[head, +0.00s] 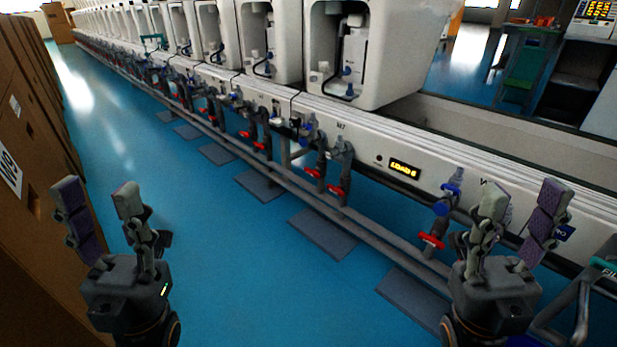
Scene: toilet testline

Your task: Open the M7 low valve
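A small label that seems to read M7 (341,127) is on the white rail of the test line, right of centre. Below it, grey pipes carry two low valves with red handles, a left one (313,173) and a right one (337,190). Which of them is the M7 low valve I cannot tell for sure. My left gripper (98,205) is open and empty at the lower left, far from the valves. My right gripper (521,212) is open and empty at the lower right, nearer to another red-handled valve (431,240) than to the M7 pair.
White toilet units (385,60) stand in a row on the rail. A lit display (405,169) is right of the M7 label. Brown boxes (25,130) line the left side. Dark floor plates (322,234) lie under the line. The blue floor (230,260) between is clear.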

